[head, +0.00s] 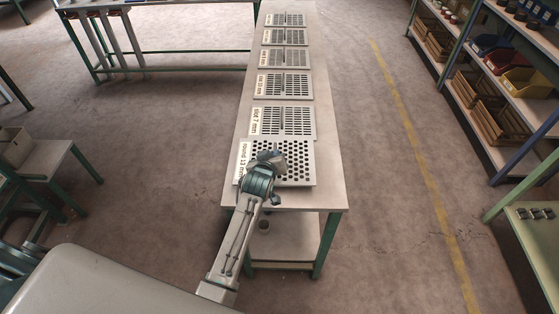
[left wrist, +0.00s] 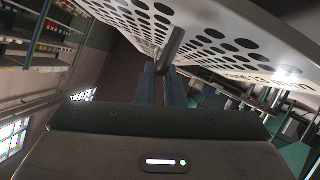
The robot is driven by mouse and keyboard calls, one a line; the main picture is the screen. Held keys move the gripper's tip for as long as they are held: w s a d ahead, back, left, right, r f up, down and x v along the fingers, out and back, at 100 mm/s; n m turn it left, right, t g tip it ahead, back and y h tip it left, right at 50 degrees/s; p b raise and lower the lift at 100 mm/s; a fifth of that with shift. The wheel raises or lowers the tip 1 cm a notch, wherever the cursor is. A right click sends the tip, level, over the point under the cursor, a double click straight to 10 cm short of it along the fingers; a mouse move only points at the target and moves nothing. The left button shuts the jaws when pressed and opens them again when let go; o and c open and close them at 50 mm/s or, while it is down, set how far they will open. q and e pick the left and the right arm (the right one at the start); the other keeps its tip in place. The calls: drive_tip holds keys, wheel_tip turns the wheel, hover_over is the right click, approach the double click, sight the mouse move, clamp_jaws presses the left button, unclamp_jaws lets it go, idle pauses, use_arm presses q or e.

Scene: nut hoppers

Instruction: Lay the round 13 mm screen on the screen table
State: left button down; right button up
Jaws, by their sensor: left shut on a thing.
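The round 13 mm screen (head: 303,174) is a pale square plate with round holes and a label on its left edge. It is at the near end of a long pale table (head: 328,197). My left gripper (head: 272,158) is over the plate and hides part of it. In the left wrist view the gripper (left wrist: 164,75) is shut on a grey bar handle (left wrist: 173,45) at the holed plate (left wrist: 190,22). I cannot tell whether the plate touches the tabletop. My right gripper is not in view.
Several slotted screens, among them one labelled slot 7 mm (head: 284,121), lie in a row further along the table. A shelf rack with bins (head: 490,60) stands at the right. A green-legged table (head: 180,30) is at the back left. The floor between is clear.

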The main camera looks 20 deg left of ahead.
use_arm(q)
drive_tip(key=shift+d, duration=1.05)
drive_tip(key=shift+d+f, duration=0.1)
drive_tip(key=shift+f, duration=0.05)
wheel_tip(320, 180, down, 3)
drive_tip(key=shift+f+p, duration=0.15)
drive_tip(key=shift+p, duration=0.6)
drive_tip(key=c, duration=1.5)
unclamp_jaws()
drive_tip(key=shift+s, duration=0.15)
drive_tip(key=shift+c, duration=0.2)
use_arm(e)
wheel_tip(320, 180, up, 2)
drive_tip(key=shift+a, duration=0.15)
